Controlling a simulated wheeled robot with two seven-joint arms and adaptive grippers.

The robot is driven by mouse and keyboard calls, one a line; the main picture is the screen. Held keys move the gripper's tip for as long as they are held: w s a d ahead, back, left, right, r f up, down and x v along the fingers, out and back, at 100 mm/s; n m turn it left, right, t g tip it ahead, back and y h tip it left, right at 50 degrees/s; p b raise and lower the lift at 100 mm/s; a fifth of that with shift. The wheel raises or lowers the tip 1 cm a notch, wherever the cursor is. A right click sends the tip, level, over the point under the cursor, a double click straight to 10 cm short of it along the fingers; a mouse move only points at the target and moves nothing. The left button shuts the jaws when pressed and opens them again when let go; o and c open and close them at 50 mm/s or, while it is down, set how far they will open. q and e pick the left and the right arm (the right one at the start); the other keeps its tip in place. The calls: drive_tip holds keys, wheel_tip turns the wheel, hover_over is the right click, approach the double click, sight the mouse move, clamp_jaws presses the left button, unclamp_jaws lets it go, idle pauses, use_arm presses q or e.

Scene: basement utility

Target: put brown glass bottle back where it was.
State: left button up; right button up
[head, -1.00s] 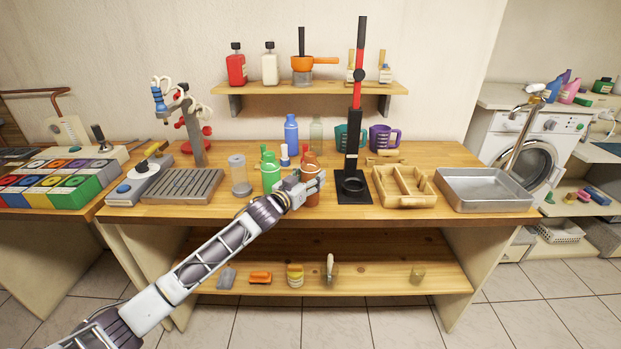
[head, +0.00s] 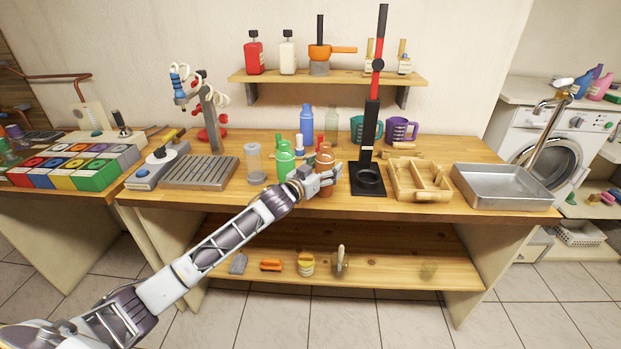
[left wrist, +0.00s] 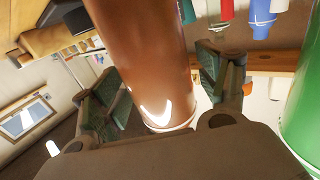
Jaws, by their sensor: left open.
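The brown glass bottle (head: 325,158) stands upright on the wooden workbench (head: 420,207), just right of the green bottles. My left gripper (head: 328,178) is at the bottle's near side and hides part of its lower body. In the left wrist view the brown bottle (left wrist: 143,50) fills the space between the two fingers of my open left gripper (left wrist: 165,85). I cannot tell whether either finger touches it. My right gripper is not in view.
A green bottle (head: 285,162) stands close left of the brown one and shows at the right edge of the left wrist view (left wrist: 304,115). A black-and-red stand (head: 370,150) is close on the right. A blue bottle (head: 306,125) and clear bottle (head: 331,124) stand behind.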

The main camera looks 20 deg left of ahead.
use_arm(q)
drive_tip(key=v, duration=1.1)
drive_tip(key=shift+s, duration=0.35)
idle(0.5)
